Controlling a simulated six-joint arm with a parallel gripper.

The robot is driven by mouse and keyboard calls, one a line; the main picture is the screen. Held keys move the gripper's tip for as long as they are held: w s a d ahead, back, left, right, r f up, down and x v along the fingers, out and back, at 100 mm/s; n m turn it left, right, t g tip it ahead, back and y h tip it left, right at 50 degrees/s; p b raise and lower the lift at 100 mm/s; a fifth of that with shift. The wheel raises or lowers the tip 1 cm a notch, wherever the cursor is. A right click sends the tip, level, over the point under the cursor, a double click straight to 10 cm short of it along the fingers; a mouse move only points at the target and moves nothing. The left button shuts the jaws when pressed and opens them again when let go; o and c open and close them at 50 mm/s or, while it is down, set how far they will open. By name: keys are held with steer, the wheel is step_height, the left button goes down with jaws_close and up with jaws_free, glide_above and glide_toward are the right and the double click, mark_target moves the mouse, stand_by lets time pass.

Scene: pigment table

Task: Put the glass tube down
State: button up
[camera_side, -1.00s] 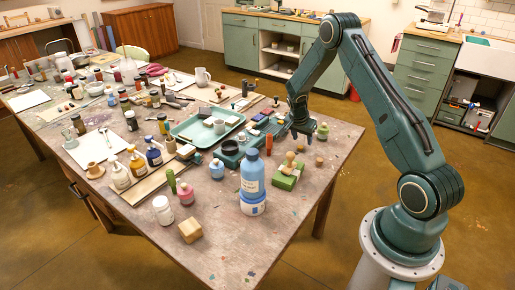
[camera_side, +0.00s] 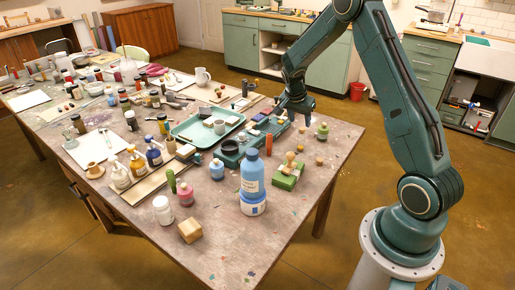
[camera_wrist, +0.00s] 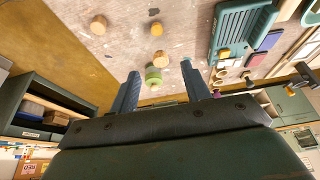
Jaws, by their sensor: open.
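My gripper (camera_side: 297,110) is above the far right part of the table in the side view. In the wrist view its two blue-grey fingers (camera_wrist: 162,82) stand wide apart and nothing is held between them. I cannot make out the glass tube in either current view. It may be too small or clear to see, or hidden among the things near my gripper.
A small green jar (camera_side: 323,131) stands near the table's right edge; it also shows in the wrist view (camera_wrist: 153,76). A teal rack (camera_side: 232,152) and a tray (camera_side: 183,137) lie left of my gripper. A blue bottle (camera_side: 252,178) stands nearer the front.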

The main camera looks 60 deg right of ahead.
steer(key=shift+a+r, duration=0.25)
steer(key=shift+r, duration=0.4)
steer(key=s+a+r+n+t+y, duration=0.1)
steer(key=s+a+r+n+t, duration=0.2)
steer(key=a+r, duration=0.6)
steer(key=s+a+r+n+y, duration=0.1)
steer(key=s+a+r+n, duration=0.2)
steer(key=a+r+n, duration=0.35)
steer(key=s+a+r+n+t+y, duration=0.1)
steer(key=s+a+r+n, duration=0.1)
steer(key=s+a+n, duration=0.2)
steer(key=s+a+r+n+t+y, duration=0.1)
steer(key=s+a+r+n, duration=0.2)
steer(key=s+a, duration=0.7)
steer(key=s+n, duration=0.1)
steer(key=s, duration=0.2)
steer(key=shift+a+r+t+y, duration=0.3)
